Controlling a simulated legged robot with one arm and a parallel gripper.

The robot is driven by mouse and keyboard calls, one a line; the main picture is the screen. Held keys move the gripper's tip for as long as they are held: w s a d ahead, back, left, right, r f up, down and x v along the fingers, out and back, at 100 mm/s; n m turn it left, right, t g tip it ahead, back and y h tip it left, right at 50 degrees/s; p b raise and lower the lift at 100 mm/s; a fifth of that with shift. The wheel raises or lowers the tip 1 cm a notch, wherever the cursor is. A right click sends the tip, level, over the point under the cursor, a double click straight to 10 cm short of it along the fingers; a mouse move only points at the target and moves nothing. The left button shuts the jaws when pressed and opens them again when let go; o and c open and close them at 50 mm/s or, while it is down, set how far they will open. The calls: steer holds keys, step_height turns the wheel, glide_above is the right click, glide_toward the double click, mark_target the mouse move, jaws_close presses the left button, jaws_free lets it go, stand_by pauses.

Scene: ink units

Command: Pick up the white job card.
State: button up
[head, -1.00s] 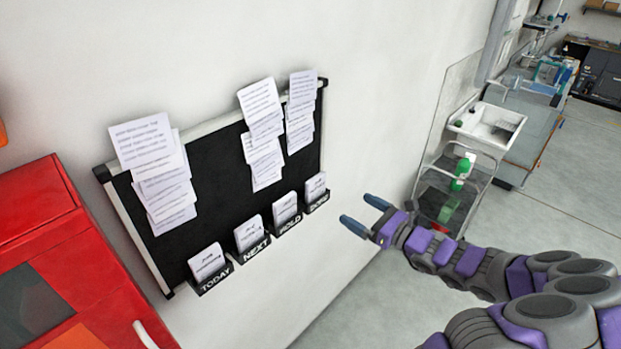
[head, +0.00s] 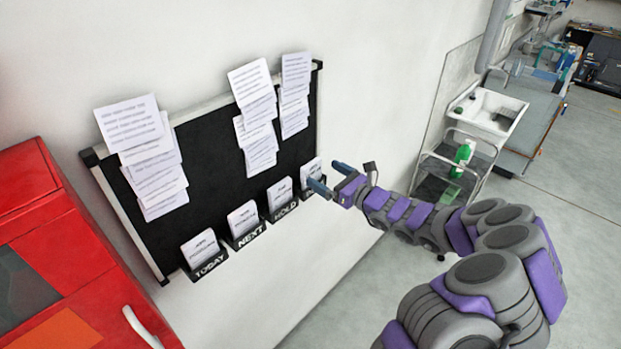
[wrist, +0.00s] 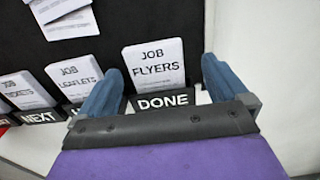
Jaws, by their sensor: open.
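White job cards stand in a row of black labelled holders along the bottom of a black wall board. In the wrist view, the card reading "JOB FLYERS" (wrist: 155,66) stands upright in the DONE holder (wrist: 165,101). My gripper (wrist: 162,72) is open, with one blue finger on each side of that card; I cannot tell whether they touch it. In the head view, my gripper (head: 329,176) is at the board's right end, partly covering the DONE card (head: 311,169). Other white cards stand in TODAY (head: 200,247), NEXT (head: 243,218) and HOLD (head: 280,193).
Overlapping white sheets (head: 128,124) hang on the black board (head: 207,160). A red cabinet (head: 50,240) stands at the left. A cart (head: 480,125) with a green bottle (head: 463,152) stands along the wall at the right. The grey floor (head: 590,220) at the right is clear.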

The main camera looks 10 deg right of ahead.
mark_target(315, 170)
steer(key=shift+w+d, duration=0.1)
steer(key=shift+w, duration=0.2)
steer(key=w+a, duration=0.2)
steer(key=a, duration=0.1)
steer(key=w+a+b, duration=0.1)
steer(key=shift+w+a+f, duration=0.1)
steer(key=shift+a+f, duration=0.1)
steer(key=shift+f, duration=0.1)
steer(key=shift+w+a+r, duration=0.1)
steer(key=shift+w+a, duration=0.1)
steer(key=shift+a, duration=0.05)
steer(key=shift+d, duration=0.8)
steer(key=c, duration=0.3)
steer(key=shift+s+a, duration=0.1)
steer(key=shift+a, duration=0.45)
steer(key=c, duration=0.6)
steer(key=shift+d, duration=0.1)
